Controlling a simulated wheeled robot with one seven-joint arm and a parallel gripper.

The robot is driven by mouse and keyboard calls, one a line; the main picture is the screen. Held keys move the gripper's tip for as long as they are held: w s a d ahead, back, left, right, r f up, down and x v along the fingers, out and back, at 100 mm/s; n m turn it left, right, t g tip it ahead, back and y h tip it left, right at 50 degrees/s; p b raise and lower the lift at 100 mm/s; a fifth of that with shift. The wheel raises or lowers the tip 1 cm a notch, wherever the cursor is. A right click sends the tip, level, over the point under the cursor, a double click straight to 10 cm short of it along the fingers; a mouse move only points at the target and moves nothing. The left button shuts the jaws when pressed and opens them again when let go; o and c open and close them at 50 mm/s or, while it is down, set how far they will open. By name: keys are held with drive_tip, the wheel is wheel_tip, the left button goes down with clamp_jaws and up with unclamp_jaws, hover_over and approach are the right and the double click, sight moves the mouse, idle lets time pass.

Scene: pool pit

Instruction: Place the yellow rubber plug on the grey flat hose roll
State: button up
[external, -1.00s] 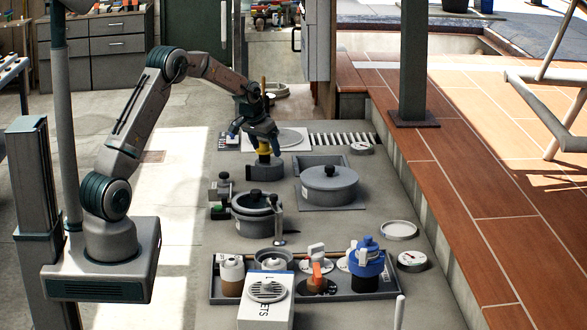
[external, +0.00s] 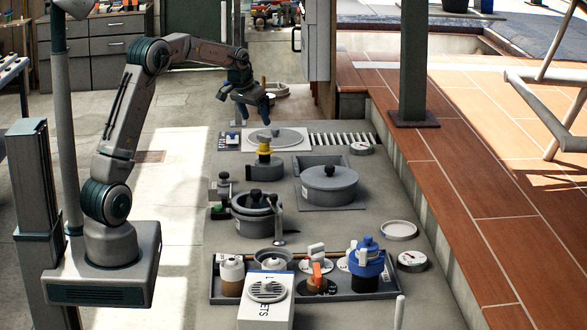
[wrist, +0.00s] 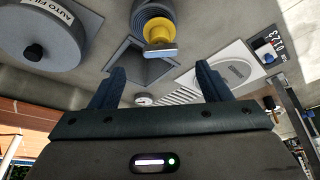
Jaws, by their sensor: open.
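The yellow rubber plug (external: 264,148) stands on top of the grey flat hose roll (external: 266,170), near the back of the long grey bench. In the wrist view the yellow plug (wrist: 158,34), with a grey tab, sits over the ribbed hose roll (wrist: 150,12) and looks roughly centred. My gripper (external: 252,112) is open and empty, above and behind the plug, clear of it. In the wrist view its two blue fingers (wrist: 160,78) are spread wide with nothing between them. The plug's underside contact is hidden.
A lidded grey pot (external: 329,186) stands right of the hose roll, and another pot (external: 252,216) in front. A plate with a round cover (external: 290,138) lies behind. A dark tray (external: 222,288) holds several items at the front. A post (external: 413,65) stands at right.

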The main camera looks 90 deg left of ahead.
drive_tip(key=d+r+m+h, duration=0.1)
drive_tip(key=d+r+m, duration=0.1)
drive_tip(key=d, duration=1.3)
drive_tip(key=d+r+m+h, duration=0.1)
drive_tip(key=d+r+m, duration=0.15)
drive_tip(key=d, duration=1.15)
drive_tip(key=s+d+f+m, duration=0.2)
drive_tip(key=s+d+f, duration=0.1)
drive_tip(key=s+d, duration=0.5)
drive_tip(key=s+d+f+m+h, duration=0.1)
drive_tip(key=s+d+f+m, duration=0.1)
drive_tip(key=s+d, duration=0.5)
drive_tip(key=d+f, duration=0.1)
drive_tip(key=d, duration=0.2)
drive_tip(key=shift+s+f, duration=0.2)
drive_tip(key=shift+s, duration=0.2)
drive_tip(key=shift+m, duration=0.25)
